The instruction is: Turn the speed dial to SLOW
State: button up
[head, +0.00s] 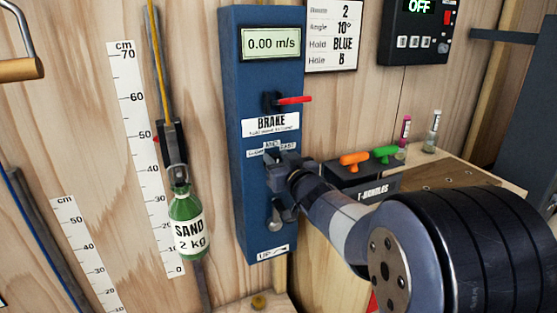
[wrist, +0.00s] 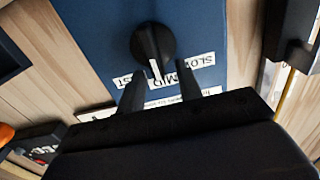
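The speed dial (wrist: 153,42) is a round black knob on the blue panel (head: 258,95). In the wrist view its white pointer (wrist: 155,70) points to the MID label, between the SLOW label (wrist: 195,60) and the FAST label (wrist: 130,80). My gripper (wrist: 160,76) is open, its two dark fingers apart in front of the dial's pointer side. In the head view my gripper (head: 271,164) is at the panel just below the speed labels and hides the dial.
A red-handled brake lever (head: 290,100) sits above the dial, and a crank (head: 282,215) below. The display (head: 271,44) reads 0.00 m/s. A green sand bottle (head: 187,222) hangs at left. Orange (head: 354,159) and green (head: 385,154) T-handles stand at right.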

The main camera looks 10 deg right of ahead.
jog(key=shift+c, duration=0.2)
grip_shut()
jog(key=shift+n, duration=0.3)
jog(key=n+b, duration=0.2)
jog(key=a+n+b, duration=0.1)
jog(key=n+b, duration=0.1)
jog(key=n, duration=0.1)
jog(key=n+b, duration=0.2)
jog(key=n, duration=0.1)
jog(key=shift+s+a+f, duration=0.2)
jog(key=shift+a+f, duration=0.2)
jog(key=shift+n, duration=0.3)
jog(key=shift+o, duration=0.2)
grip_release()
